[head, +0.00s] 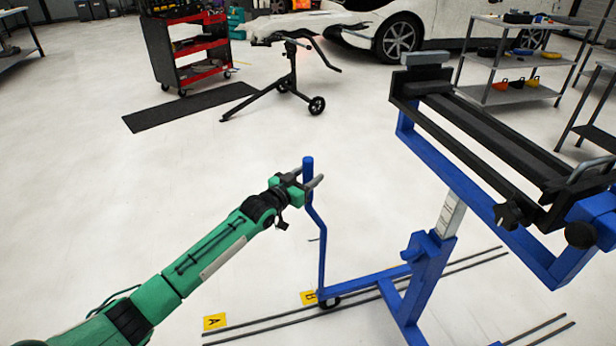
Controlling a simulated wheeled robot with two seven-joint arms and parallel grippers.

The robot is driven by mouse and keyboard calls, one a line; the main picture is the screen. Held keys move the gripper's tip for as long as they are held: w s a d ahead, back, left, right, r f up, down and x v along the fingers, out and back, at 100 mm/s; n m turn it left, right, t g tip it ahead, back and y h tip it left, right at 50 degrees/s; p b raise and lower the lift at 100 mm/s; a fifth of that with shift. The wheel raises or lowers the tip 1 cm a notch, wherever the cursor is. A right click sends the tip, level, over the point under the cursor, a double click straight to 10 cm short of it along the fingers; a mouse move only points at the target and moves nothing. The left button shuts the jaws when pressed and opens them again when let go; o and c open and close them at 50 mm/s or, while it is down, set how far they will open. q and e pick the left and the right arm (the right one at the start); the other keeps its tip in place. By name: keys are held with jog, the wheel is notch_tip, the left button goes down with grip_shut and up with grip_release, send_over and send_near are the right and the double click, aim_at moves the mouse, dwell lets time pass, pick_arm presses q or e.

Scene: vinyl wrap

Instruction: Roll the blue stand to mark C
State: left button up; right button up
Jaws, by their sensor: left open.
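The blue stand (427,275) has a black clamp-like top on a raised post and a low blue base. A thin bent blue upright (312,212) rises from the left end of its base. My left gripper (304,181) is open at the top of this upright, with the upright's tip between or just behind its fingers; contact cannot be told. A yellow mark A (214,321) and a yellow mark B (309,297) lie on the floor. The stand's left caster is beside mark B. My right gripper is not in view.
Dark floor rails (270,325) run past the marks and under the stand. A black wheeled stand (292,80), a red tool cart (188,55) and a dark mat (190,107) are farther back. A grey shelf (510,60) stands behind right. The floor at left is clear.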

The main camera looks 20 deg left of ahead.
pick_arm(q)
jog(key=shift+w, duration=0.15)
grip_shut()
jog(key=shift+d, duration=0.1)
jog(key=shift+d, duration=0.1)
